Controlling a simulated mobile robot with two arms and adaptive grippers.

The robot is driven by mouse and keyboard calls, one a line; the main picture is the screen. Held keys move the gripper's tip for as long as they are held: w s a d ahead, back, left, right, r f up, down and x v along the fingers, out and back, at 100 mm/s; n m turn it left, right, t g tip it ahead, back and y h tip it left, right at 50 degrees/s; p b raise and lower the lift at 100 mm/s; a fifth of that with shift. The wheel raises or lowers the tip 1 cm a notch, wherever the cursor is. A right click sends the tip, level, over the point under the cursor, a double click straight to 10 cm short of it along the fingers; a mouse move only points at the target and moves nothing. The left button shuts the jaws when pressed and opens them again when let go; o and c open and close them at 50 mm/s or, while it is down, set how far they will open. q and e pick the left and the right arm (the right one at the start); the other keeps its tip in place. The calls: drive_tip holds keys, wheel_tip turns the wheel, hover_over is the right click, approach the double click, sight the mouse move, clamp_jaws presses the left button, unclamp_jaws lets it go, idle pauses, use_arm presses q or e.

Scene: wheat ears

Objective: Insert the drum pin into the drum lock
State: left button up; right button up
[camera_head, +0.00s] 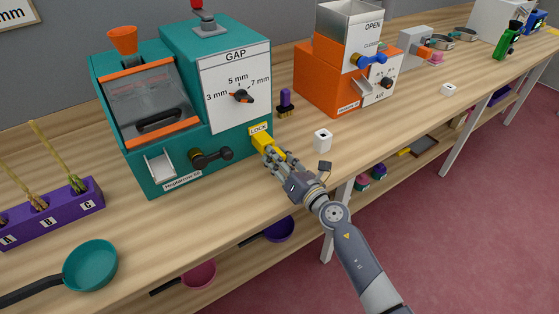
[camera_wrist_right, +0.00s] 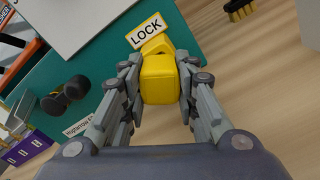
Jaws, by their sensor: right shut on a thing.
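My right gripper (camera_head: 271,155) is shut on a yellow block-like piece, the drum pin (camera_wrist_right: 159,82). In the wrist view the fingers press on its left and right sides. The pin is against or very close to the yellow drum lock (camera_wrist_right: 155,45) under the LOCK label (camera_head: 258,129), on the lower right front of the teal thresher (camera_head: 182,181). The pin's far end is hidden, so I cannot tell how deep it sits. My left gripper is not in view.
A dark crank handle (camera_head: 211,155) is left of the lock. An orange mill (camera_head: 325,80) is farther right. A teal pan (camera_head: 91,266) lies at the front left. The table's front edge runs below my right arm.

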drive_tip(key=shift+w+a, duration=0.45)
drive_tip(key=shift+w, duration=0.05)
drive_tip(key=o, duration=1.2)
drive_tip(key=shift+d, duration=0.1)
